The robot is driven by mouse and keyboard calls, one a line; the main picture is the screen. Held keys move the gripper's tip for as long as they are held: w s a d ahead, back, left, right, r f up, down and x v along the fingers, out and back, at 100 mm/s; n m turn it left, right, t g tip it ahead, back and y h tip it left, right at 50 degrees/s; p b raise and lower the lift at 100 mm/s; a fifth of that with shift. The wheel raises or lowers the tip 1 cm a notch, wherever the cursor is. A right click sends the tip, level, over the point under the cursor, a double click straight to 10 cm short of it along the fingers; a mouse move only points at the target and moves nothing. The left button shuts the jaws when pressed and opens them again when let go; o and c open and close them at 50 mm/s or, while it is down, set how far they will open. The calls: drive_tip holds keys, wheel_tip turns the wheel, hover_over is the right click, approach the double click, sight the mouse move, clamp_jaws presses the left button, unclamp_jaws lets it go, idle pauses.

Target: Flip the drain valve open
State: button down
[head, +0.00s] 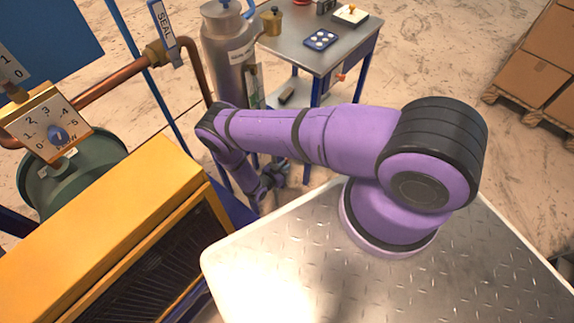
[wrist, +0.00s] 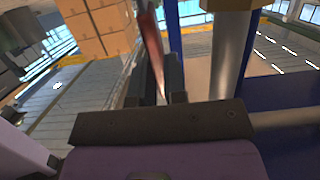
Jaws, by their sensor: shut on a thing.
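In the wrist view, a narrow reddish lever (wrist: 152,42), which looks like the drain valve's handle, stands up between the two dark fingers of my gripper (wrist: 158,88). The fingers are closed on its lower part. The valve body is not clearly seen. In the head view my gripper (head: 271,182) is low and small, beyond the yellow cabinet and below the grey cylinder. The lever cannot be made out there.
The yellow cabinet (head: 110,225) is at the lower left. The grey cylinder (head: 228,50) and a metal table (head: 296,46) with small items stand behind my arm. A blue post (wrist: 190,45) and a grey pipe (wrist: 231,50) are close to my gripper. Boxes (head: 535,75) are at the right.

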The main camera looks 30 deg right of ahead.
drive_tip(key=shift+s+a+h, duration=0.15)
drive_tip(key=shift+a+h, duration=0.5)
drive_tip(key=shift+h, duration=0.05)
drive_tip(key=c, duration=1.2)
unclamp_jaws()
drive_tip(key=shift+o, duration=0.2)
drive_tip(key=shift+d, duration=0.15)
